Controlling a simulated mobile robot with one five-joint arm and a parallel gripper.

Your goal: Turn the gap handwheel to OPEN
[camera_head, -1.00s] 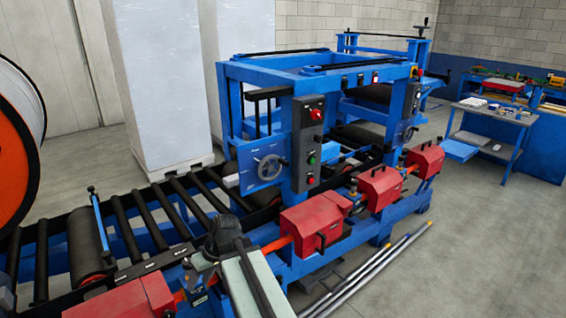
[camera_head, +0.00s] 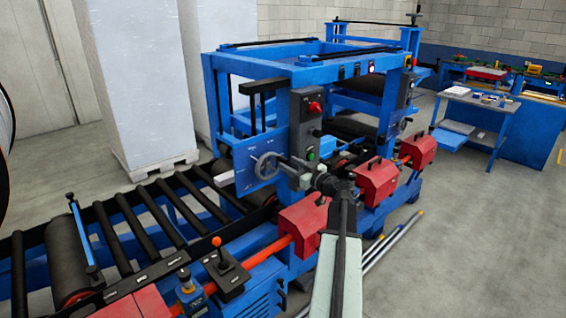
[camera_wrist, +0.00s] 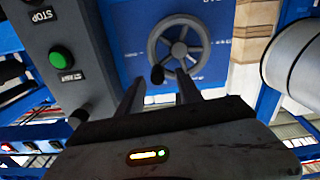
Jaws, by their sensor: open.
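The gap handwheel (camera_head: 268,166) is a grey spoked wheel on a blue panel of the press frame. In the wrist view the handwheel (camera_wrist: 179,48) is upper centre, with a dark handle knob (camera_wrist: 157,75) at its lower left rim. My gripper (camera_wrist: 160,88) is open, its two fingers pointing at the wheel. The knob appears between the fingertips, but I cannot tell whether they reach it. In the head view my gripper (camera_head: 287,166) is just right of the wheel, partly overlapping its edge. The small panel markings are too blurred to read.
A grey control box with a green START button (camera_wrist: 61,57) and a STOP label stands beside the wheel, close to my gripper. Red guards (camera_head: 302,222) and a black lever (camera_head: 217,243) line the front rail. The roller conveyor (camera_head: 150,215) extends left.

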